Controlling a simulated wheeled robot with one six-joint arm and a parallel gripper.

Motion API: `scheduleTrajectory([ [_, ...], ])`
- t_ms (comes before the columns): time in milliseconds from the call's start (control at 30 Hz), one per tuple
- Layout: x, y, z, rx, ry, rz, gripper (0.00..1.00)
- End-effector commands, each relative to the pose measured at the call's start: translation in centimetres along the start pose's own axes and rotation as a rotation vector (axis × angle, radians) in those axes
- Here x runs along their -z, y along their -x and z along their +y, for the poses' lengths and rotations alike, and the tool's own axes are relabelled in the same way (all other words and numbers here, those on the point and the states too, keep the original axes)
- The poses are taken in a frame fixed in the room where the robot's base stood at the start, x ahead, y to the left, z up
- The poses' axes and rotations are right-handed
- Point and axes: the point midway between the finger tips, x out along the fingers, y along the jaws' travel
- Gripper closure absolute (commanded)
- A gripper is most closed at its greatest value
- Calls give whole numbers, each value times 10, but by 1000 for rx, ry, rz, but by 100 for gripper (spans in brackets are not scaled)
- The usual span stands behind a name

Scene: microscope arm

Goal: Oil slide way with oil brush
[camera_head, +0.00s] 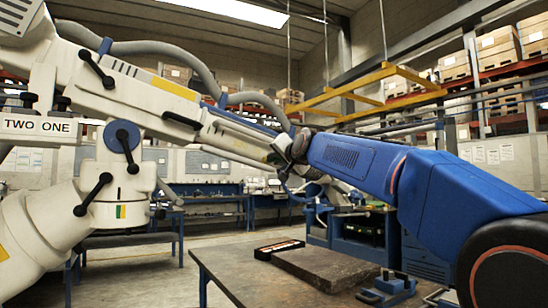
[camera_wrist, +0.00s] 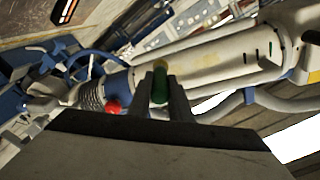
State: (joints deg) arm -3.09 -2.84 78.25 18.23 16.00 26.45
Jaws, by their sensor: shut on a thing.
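My gripper (camera_wrist: 161,88) shows in the wrist view as two grey fingers, shut on a small green handle with a yellowish end, taken to be the oil brush (camera_wrist: 160,84). Its bristles cannot be made out. The brush lies across the picture of a pale tubular arm section (camera_wrist: 215,62); I cannot tell whether it touches it. In the head view the white microscope arm (camera_head: 165,100), marked "TWO ONE", slopes down to the right. The slide way cannot be picked out with certainty. The brush cannot be made out in the head view.
A ribbed bellows (camera_wrist: 90,97), a red knob (camera_wrist: 113,107) and a blue hose (camera_wrist: 94,50) are close left of the fingers. A workbench (camera_head: 225,267) holds a dark slab (camera_head: 325,266), a black-orange case (camera_head: 280,248) and blue blocks (camera_head: 393,285). Black lever handles (camera_head: 92,195) stick out from the microscope arm.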

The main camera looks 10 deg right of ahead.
Motion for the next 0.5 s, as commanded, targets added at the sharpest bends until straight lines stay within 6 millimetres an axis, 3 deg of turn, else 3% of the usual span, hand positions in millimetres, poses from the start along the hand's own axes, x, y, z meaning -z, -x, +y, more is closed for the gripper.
scheduleTrajectory([
  [500, -3, 6, 3, 0, -2, -1, 100],
])
